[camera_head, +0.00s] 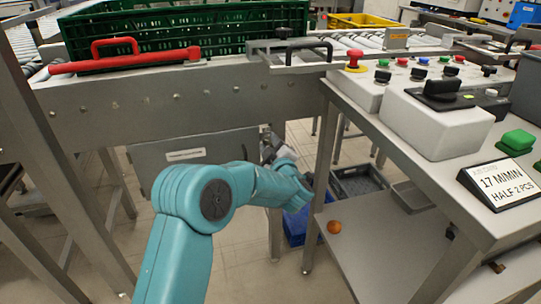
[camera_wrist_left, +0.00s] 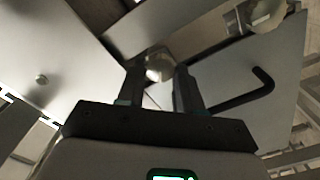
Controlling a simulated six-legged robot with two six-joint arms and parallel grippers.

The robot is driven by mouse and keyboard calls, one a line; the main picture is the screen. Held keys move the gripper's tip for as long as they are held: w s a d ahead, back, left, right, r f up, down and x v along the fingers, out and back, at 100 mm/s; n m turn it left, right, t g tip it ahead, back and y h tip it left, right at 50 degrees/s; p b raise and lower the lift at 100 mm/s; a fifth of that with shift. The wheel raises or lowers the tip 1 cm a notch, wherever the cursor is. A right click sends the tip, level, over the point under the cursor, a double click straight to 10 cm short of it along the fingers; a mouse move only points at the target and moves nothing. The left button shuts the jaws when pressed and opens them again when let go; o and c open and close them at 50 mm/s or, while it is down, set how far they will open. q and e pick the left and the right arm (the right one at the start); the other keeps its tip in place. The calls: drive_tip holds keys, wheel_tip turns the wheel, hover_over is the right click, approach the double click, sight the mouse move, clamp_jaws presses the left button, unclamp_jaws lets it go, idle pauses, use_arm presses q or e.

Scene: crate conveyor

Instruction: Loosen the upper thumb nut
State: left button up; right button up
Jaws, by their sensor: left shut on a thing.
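My left arm reaches under the conveyor side to the right end of a grey labelled panel (camera_head: 190,158). My left gripper (camera_head: 272,148) is small and partly hidden by its own wrist there. In the left wrist view, my left gripper (camera_wrist_left: 158,78) has its two dark fingers on either side of a round, shiny metal thumb nut (camera_wrist_left: 158,66) and is shut on it. A second round metal knob (camera_wrist_left: 267,15) shows at the upper right, apart from the fingers. I cannot tell from the picture which nut is the upper one. My right gripper is not in view.
A black bent handle (camera_wrist_left: 250,92) stands close to the right finger. The conveyor's steel side rail (camera_head: 180,105) lies above my arm, with a green crate (camera_head: 185,28) on top. A control bench (camera_head: 400,135) stands at right. An orange ball (camera_head: 334,227) sits on its lower shelf.

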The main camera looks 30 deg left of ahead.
use_arm(q)
drive_tip(key=n+b, duration=0.3)
drive_tip(key=shift+f+b, duration=0.3)
drive_tip(key=shift+r+n+b, duration=0.15)
drive_tip(key=shift+n+b, duration=1.1)
drive_tip(key=shift+n, duration=0.35)
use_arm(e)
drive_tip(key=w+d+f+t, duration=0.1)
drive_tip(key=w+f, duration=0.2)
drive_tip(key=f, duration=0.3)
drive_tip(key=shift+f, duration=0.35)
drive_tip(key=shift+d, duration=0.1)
use_arm(q)
drive_tip(key=o, duration=1)
drive_tip(key=shift+r, duration=0.1)
drive_tip(key=shift+o, duration=0.2)
drive_tip(key=p+v, duration=0.3)
drive_tip(key=v, duration=1.3)
drive_tip(key=shift+s, duration=0.2)
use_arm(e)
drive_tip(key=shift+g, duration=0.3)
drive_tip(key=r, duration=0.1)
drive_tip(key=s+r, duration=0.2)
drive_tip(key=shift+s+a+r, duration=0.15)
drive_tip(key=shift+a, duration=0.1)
